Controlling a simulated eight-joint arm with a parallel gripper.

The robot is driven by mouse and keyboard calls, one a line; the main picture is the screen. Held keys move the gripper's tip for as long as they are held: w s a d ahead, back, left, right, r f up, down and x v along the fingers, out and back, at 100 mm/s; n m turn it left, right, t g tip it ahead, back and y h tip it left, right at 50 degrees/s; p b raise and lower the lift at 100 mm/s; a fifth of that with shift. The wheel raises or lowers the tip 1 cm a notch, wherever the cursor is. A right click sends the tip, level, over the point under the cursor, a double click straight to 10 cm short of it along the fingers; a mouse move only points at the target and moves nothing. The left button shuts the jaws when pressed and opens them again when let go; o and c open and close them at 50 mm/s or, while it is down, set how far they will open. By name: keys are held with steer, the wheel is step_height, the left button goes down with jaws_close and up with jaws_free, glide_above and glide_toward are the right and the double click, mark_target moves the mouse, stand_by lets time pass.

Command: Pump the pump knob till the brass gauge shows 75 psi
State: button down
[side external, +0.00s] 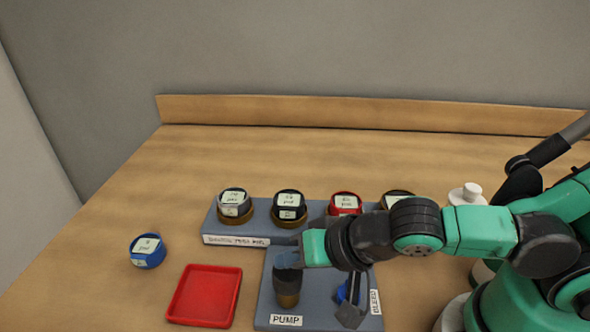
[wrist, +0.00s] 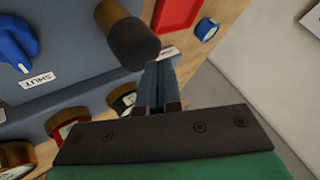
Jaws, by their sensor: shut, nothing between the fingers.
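The pump knob (side external: 287,283) is a dark cylinder on a brass collar, upright on the blue-grey base behind the PUMP label. In the wrist view the knob (wrist: 133,42) is just beyond my fingers. My gripper (side external: 287,259) is shut and empty, with its fingertips at or just above the knob's top; I cannot tell whether they touch. The closed fingers also show in the wrist view (wrist: 157,78). The brass gauge appears to be the rightmost gauge (side external: 397,195), partly hidden by my arm; in the wrist view it (wrist: 15,157) is cut by the frame edge. Its reading is not legible.
The blue bleed knob (side external: 343,292) is right of the pump, with a SHUT label (wrist: 38,79) beside it. Other gauges (side external: 289,205) line the panel. A red tray (side external: 205,296) and a loose blue gauge (side external: 148,250) lie left. A white knobbed object (side external: 467,194) stands right.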

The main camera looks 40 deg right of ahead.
steer(key=shift+s+f, duration=0.1)
steer(key=shift+f, duration=0.9)
stand_by(0.8)
steer(key=shift+r, duration=2.5)
steer(key=w+d+n+h, duration=0.1)
steer(key=d+n, duration=0.1)
steer(key=d, duration=0.5)
steer(key=w+d+r+n+g+h, duration=0.1)
steer(key=d+n+h, duration=0.1)
steer(key=d, duration=0.5)
steer(key=shift+w+r+n+g, duration=0.3)
steer(key=shift+w+n, duration=0.05)
steer(key=shift+n, duration=0.05)
stand_by(0.7)
